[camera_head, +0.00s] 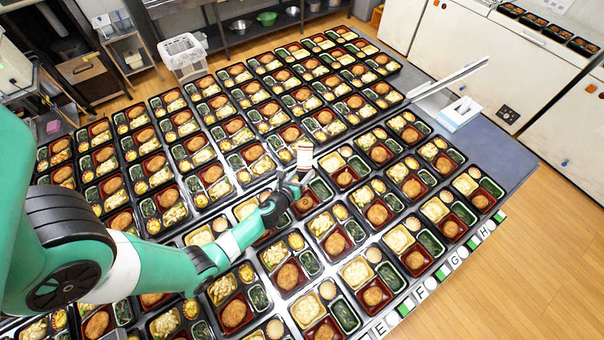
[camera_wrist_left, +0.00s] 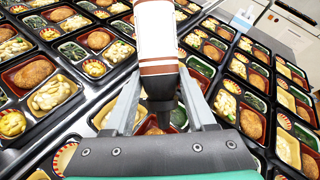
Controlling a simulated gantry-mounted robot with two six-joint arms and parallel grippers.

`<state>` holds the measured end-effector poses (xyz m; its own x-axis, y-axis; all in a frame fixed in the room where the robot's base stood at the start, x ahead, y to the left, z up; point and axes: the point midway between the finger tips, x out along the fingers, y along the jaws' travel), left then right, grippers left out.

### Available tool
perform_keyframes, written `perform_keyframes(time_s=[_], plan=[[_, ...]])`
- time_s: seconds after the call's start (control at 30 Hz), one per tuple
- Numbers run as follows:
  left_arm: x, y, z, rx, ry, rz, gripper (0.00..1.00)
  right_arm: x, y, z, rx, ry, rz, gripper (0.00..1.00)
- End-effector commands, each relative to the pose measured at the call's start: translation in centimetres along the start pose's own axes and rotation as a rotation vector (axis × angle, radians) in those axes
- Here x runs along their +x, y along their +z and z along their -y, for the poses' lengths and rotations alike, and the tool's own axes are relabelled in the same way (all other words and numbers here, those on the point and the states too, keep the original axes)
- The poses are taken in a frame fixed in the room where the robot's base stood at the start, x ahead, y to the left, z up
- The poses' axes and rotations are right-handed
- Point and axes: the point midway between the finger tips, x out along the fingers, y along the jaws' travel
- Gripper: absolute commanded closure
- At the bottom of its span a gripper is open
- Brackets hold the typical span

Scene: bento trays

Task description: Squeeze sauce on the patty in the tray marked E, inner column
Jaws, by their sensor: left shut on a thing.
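A white sauce bottle with red-brown bands (camera_head: 304,155) is held by my left gripper (camera_head: 293,188). It also shows in the left wrist view (camera_wrist_left: 156,38), where its dark nozzle end (camera_wrist_left: 161,100) is between the fingers. The bottle is roughly upright, nozzle down, above the trays. The letter E (camera_head: 380,327) is on the front edge strip. In line with it are patties at the outer tray (camera_head: 372,297), the tray behind (camera_head: 335,243), and one just below the gripper (camera_head: 304,203). I cannot tell whether any patty bears sauce.
Bento trays with patties, greens and yellow food crowd the table on all sides. Letters F (camera_head: 418,295), G (camera_head: 453,260) and H (camera_head: 486,230) follow along the edge. A white-and-blue box (camera_head: 460,113) stands at the back right, where some table is bare.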

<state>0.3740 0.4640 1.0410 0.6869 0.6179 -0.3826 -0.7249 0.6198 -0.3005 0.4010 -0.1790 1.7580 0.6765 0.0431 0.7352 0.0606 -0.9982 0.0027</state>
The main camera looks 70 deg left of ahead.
Motion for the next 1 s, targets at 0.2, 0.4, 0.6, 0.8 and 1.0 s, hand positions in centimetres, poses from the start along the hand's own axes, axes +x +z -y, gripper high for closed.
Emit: perform_keyframes(time_s=[0.2, 0.4, 0.6, 0.8, 1.0], plan=[[-0.7, 1.7, 0.6, -0.001, -0.001, 0.001, 0.56, 1.4, -1.3, 0.0, 0.0, 0.0, 0.0, 0.5], [-0.6, 1.5, 0.5, -0.001, -0.001, 0.001, 0.56, 1.3, -1.2, 0.0, 0.0, 0.0, 0.0, 0.5], [-0.6, 1.5, 0.5, -0.001, -0.001, 0.001, 0.56, 1.3, -1.2, 0.0, 0.0, 0.0, 0.0, 0.5], [-0.9, 1.3, 1.4, 0.006, -0.018, -0.006, 0.56, 1.5, -1.4, 0.0, 0.0, 0.0, 0.0, 0.5], [-2.1, -0.3, 2.7, 0.027, -0.057, -0.022, 0.56, 1.9, -1.7, 0.0, 0.0, 0.0, 0.0, 0.5]])
